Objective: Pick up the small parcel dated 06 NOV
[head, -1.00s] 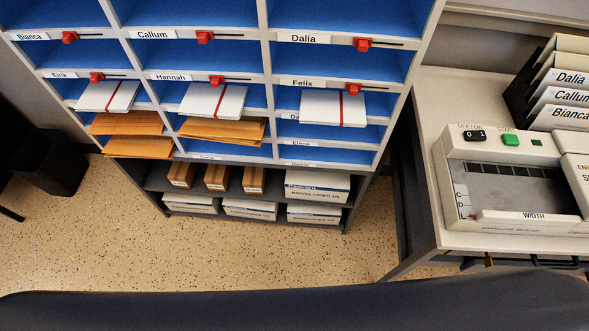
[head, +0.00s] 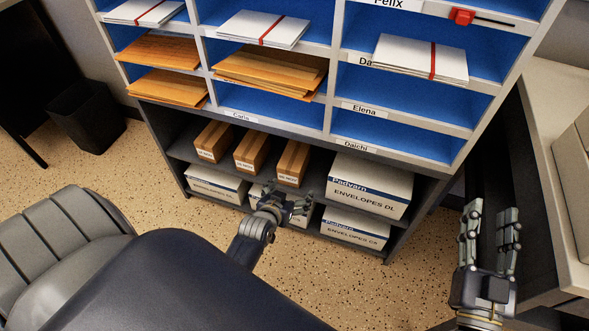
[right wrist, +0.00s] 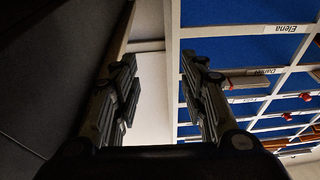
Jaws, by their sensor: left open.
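Three small brown parcels stand side by side on the dark shelf below the blue pigeonholes: a left parcel (head: 213,141), a middle parcel (head: 251,151) and a right parcel (head: 293,163). Each has a white label on its front end, with print too small to read surely. My left gripper (head: 290,197) is open and empty, in front of the lower shelf and below the middle and right parcels, apart from them. My right gripper (head: 492,212) is open and empty, right of the cabinet; its spread fingers also show in the right wrist view (right wrist: 155,75).
White envelope boxes (head: 368,186) fill the right of the parcel shelf and the level below. Pigeonholes above hold brown envelopes (head: 270,70) and banded white stacks (head: 420,58). A pale-topped desk (head: 560,130) stands right, a dark bin (head: 88,115) left. Speckled floor lies in front.

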